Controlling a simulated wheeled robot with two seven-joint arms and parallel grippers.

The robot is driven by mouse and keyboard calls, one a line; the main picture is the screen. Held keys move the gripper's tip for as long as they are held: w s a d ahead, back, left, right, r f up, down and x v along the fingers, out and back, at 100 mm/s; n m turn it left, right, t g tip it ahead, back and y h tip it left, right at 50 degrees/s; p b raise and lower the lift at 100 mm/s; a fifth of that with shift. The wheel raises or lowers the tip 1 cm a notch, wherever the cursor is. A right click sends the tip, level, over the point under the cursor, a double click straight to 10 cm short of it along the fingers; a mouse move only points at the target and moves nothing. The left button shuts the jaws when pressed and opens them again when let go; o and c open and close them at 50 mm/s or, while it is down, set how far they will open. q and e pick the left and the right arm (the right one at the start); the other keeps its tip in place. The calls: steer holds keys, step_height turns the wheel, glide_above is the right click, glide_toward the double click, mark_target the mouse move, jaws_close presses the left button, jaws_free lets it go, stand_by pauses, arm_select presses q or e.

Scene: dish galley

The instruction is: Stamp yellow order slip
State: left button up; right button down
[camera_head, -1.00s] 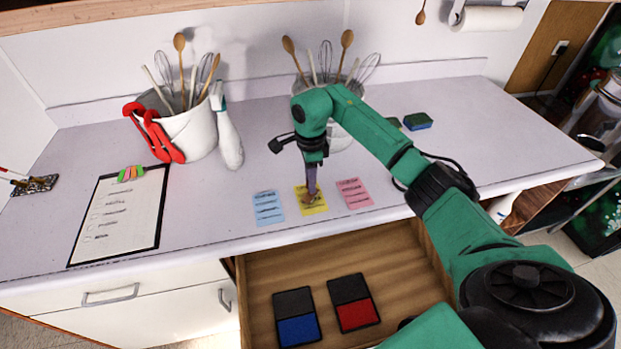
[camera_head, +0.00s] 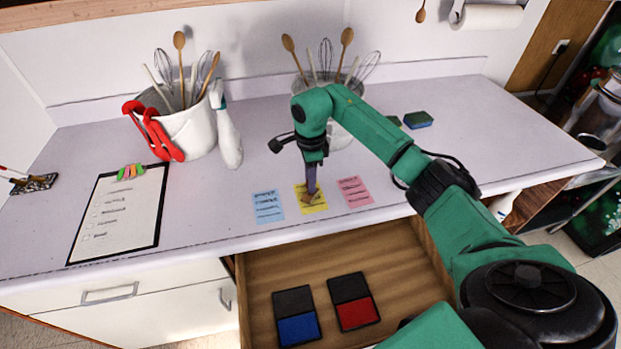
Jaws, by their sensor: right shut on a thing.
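The yellow order slip (camera_head: 319,206) lies flat on the counter between a blue slip (camera_head: 267,206) and a pink slip (camera_head: 355,191). My right gripper (camera_head: 313,160) points down over the yellow slip, shut on a stamp with a brown base (camera_head: 311,196). The base is at the slip and covers its middle; I cannot tell whether it presses on the paper. In the open drawer lie two ink pads, one blue (camera_head: 298,328) and one red (camera_head: 356,314), both with lids open. My left gripper is not in view.
A clipboard (camera_head: 120,213) lies at the left of the counter. A white crock of utensils (camera_head: 196,135) with red tongs, a white bottle (camera_head: 229,140), a second crock behind my right arm and a sponge (camera_head: 418,120) stand further back. The open drawer (camera_head: 400,270) juts out in front.

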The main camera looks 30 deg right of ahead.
steer(key=shift+s, duration=0.1)
stand_by(0.3)
step_height(320, 180, up, 7)
steer(key=p, duration=0.5)
